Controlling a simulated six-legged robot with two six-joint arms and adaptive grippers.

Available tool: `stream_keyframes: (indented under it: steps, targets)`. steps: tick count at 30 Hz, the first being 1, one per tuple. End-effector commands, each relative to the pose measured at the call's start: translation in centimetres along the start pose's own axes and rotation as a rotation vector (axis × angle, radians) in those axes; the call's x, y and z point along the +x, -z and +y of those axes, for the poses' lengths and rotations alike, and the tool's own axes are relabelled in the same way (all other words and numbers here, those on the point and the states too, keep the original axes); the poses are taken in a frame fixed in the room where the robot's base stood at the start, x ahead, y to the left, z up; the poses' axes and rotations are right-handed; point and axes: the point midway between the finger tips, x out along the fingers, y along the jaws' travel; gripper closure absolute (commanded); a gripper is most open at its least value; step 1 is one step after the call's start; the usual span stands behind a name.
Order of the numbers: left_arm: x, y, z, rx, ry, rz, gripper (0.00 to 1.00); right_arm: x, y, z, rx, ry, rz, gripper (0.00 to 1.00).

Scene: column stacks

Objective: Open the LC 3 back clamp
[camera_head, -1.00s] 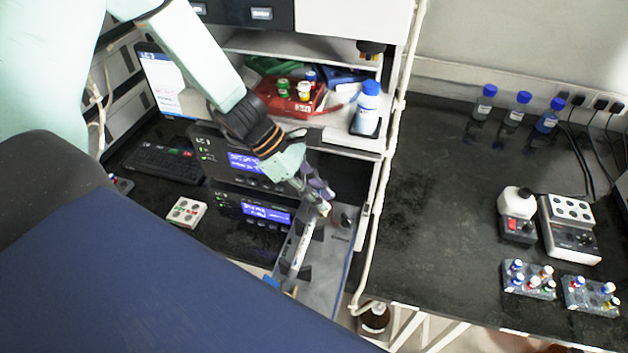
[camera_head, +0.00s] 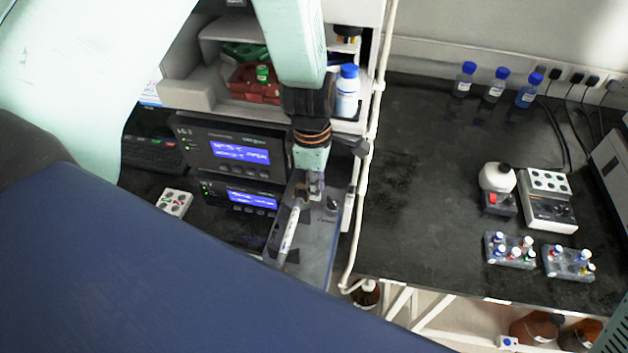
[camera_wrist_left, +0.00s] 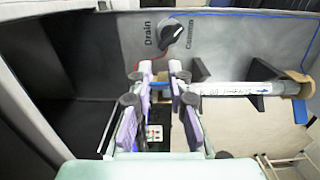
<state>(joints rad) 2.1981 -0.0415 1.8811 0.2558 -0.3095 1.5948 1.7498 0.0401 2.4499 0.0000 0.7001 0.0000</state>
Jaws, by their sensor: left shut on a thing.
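The white column (camera_head: 289,232) lies on the grey, tilted front panel (camera_head: 315,255) of the LC 3 unit. It also shows in the left wrist view (camera_wrist_left: 232,89), with black clamp pieces (camera_wrist_left: 200,70) (camera_wrist_left: 258,102) beside it. My left gripper (camera_head: 316,190) is at the column's back end. In the wrist view its purple fingers (camera_wrist_left: 163,88) are close together around a small part by that end. The fingers hide most of this part, so I cannot tell whether it is the back clamp itself. My right gripper is not in view.
A black drain/column knob (camera_wrist_left: 173,33) sits just behind the fingers. Two instrument boxes with blue screens (camera_head: 240,152) (camera_head: 252,199) stand left of the panel. A white pipe (camera_head: 367,170) runs along its right side. A blue-capped bottle (camera_head: 347,92) stands behind my arm.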

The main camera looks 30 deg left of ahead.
Motion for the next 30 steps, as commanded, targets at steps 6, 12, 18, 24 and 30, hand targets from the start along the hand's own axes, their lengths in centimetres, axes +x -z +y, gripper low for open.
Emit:
stream_keyframes:
  steps: [6, 12, 18, 24, 30]
  targets:
    - [0.18, -0.19, 0.01, -0.001, 0.0, 0.051, 1.0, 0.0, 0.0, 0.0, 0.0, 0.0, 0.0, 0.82]
    - [0.25, -0.23, 0.0, -0.001, 0.001, 0.069, 1.0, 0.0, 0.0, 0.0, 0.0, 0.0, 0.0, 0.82]
    - [0.27, -0.22, -0.03, -0.002, 0.002, 0.071, 1.0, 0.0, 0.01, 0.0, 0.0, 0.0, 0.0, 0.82]
    - [0.28, -0.21, -0.06, -0.002, 0.002, 0.071, 0.82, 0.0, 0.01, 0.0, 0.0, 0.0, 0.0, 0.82]
    - [0.27, -0.2, -0.06, -0.002, 0.002, 0.071, 0.65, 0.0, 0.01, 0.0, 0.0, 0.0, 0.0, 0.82]
